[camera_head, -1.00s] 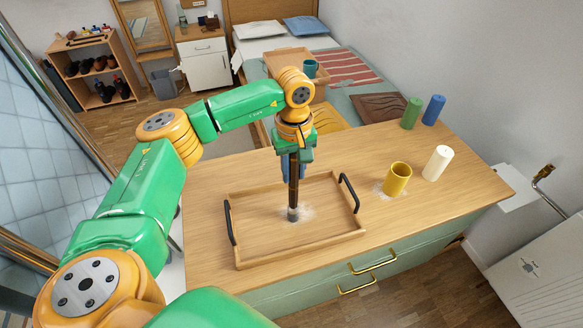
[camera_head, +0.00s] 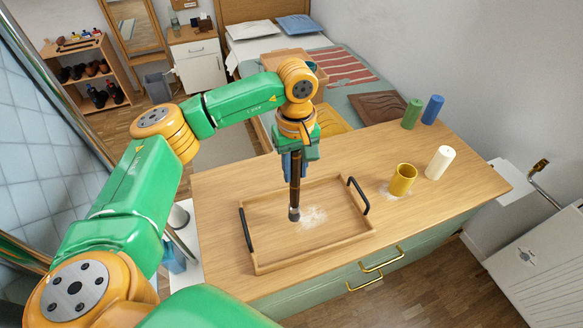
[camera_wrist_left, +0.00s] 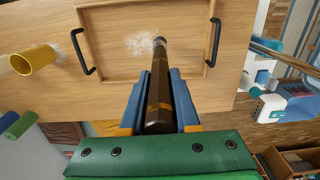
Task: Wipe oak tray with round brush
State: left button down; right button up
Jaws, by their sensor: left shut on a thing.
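The oak tray (camera_head: 275,265), a shallow wooden tray with two black handles, lies on the wooden top. It also shows in the left wrist view (camera_wrist_left: 110,74). My left gripper (camera_head: 294,168) is above it, shut on the dark handle of the round brush (camera_head: 295,190), held nearly upright. The brush's grey tip is low over the tray floor; whether it touches is unclear. A patch of white powder (camera_head: 314,217) lies on the tray floor just right of the tip. In the left wrist view the powder (camera_wrist_left: 138,43) is beside the brush (camera_wrist_left: 159,85). My right gripper is out of view.
A yellow mug (camera_head: 403,180) stands right of the tray, with pale powder beside it. A white cylinder (camera_head: 440,162), a green one (camera_head: 412,113) and a blue one (camera_head: 433,109) stand farther right. Drawers with brass handles (camera_head: 382,260) are in front. The top is clear behind the tray.

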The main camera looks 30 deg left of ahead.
aim_at(294, 161)
pick_arm(q)
jog(key=shift+s+a+r+p, duration=0.1)
jog(key=shift+r+p, duration=0.8)
jog(key=shift+r, duration=0.65)
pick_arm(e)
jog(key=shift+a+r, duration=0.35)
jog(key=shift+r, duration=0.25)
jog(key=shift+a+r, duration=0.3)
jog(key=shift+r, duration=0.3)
